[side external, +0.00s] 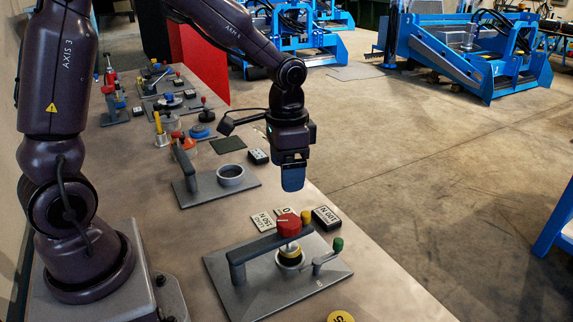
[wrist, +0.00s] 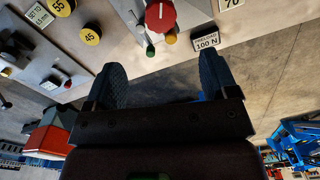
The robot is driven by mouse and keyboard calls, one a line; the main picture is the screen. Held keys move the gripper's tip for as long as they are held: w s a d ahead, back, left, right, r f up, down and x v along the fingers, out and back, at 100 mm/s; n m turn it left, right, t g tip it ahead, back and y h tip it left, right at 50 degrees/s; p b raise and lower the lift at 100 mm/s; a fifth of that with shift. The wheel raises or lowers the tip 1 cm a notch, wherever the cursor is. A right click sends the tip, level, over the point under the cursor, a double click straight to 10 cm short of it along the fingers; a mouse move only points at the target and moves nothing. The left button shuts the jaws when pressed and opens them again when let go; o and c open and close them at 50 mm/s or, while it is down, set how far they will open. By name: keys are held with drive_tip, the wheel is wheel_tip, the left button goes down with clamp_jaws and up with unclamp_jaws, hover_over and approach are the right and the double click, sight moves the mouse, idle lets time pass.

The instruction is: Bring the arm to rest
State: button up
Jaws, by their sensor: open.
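My gripper (side external: 292,182) hangs from the arm with its blue fingers pointing down, in the air over the right part of the bench in the side external view. In the wrist view the two dark blue fingers of my gripper (wrist: 162,82) stand apart with nothing between them. A grey plate fixture (side external: 290,285) with a bar handle, a red knob (side external: 288,225) and a green-tipped crank (side external: 337,244) is on the bench nearer the camera. The red knob also shows beyond the fingertips in the wrist view (wrist: 160,15).
A second grey plate with a ring (side external: 231,175) stands farther back. Load tiles, including a black-edged one (side external: 326,218), lie between the plates. A yellow disc (side external: 340,317) is at the front. A red panel (side external: 200,65) stands behind. The floor right of the bench is open.

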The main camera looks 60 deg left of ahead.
drive_tip(key=shift+r, duration=0.15)
drive_tip(key=s+d+r+n+t, duration=0.1)
drive_tip(key=s+r+n+t, duration=0.2)
drive_tip(key=s+r, duration=0.9)
drive_tip(key=s+t, duration=0.2)
drive_tip(key=s, duration=0.1)
drive_tip(key=shift+d+r+t, duration=0.3)
drive_tip(key=shift+w+f, duration=0.1)
idle(0.4)
